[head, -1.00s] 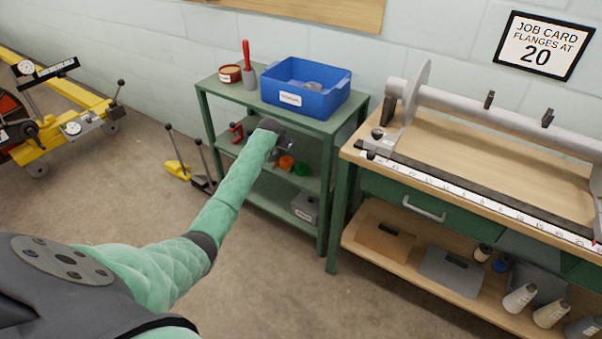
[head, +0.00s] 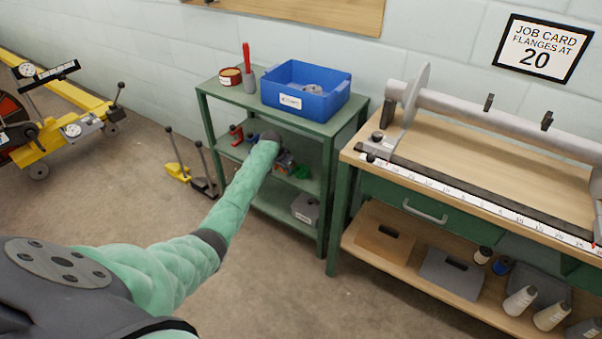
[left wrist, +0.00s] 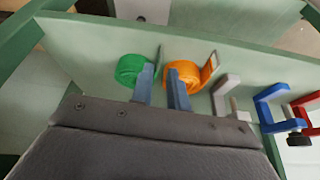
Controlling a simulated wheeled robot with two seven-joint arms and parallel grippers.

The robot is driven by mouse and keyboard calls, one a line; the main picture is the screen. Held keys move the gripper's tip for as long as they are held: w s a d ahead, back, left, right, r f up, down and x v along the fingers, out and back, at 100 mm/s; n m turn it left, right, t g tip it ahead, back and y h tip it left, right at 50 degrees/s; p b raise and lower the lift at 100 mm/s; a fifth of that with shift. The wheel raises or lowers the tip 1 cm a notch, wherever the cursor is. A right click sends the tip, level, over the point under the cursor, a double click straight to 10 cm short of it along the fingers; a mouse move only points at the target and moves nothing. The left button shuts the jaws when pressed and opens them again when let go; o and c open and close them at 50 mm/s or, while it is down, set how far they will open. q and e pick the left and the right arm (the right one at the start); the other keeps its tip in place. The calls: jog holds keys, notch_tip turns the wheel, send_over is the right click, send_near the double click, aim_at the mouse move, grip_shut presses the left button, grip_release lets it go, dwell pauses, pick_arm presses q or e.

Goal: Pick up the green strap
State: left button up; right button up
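The green strap (left wrist: 130,68) is a rolled coil on the middle shelf of the green rack, at the left of the shelf's straps in the left wrist view. It also shows in the head view (head: 301,173), just right of my left gripper (head: 284,160). One finger overlaps the green strap's right edge; the other overlaps the left edge of the orange strap (left wrist: 184,75). I cannot tell whether either finger touches. My right gripper is out of view.
Grey, blue and red clamps (left wrist: 270,108) stand along the same shelf. The rack's top (head: 222,91) overhangs the shelf and carries a blue bin (head: 325,103). A workbench (head: 480,140) stands to the right. The floor in front of the rack is clear.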

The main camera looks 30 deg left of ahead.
pick_arm(q)
jog(key=shift+x, duration=1.65)
jog(key=shift+r, duration=0.1)
jog(key=shift+d, duration=0.1)
grip_shut()
jog(key=shift+r, duration=0.1)
